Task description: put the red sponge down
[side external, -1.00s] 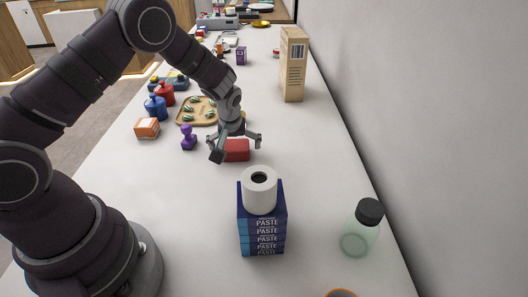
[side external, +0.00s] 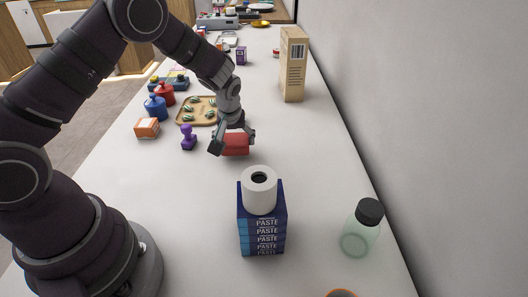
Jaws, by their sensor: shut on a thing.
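The red sponge (side external: 236,145) is at the middle of the white counter, between the fingers of my gripper (side external: 233,142). My gripper is shut on it, with one finger at its left end and the other at its right end. The sponge is at or very near the counter top; I cannot tell whether it touches. The near finger covers the sponge's left end.
A purple stamp-like piece (side external: 188,138) and an orange box (side external: 147,128) stand to the left. A wooden tray (side external: 184,117) with green striped pieces lies behind. A paper roll sits on blue paste boxes (side external: 262,232) in front. Counter to the sponge's right is clear.

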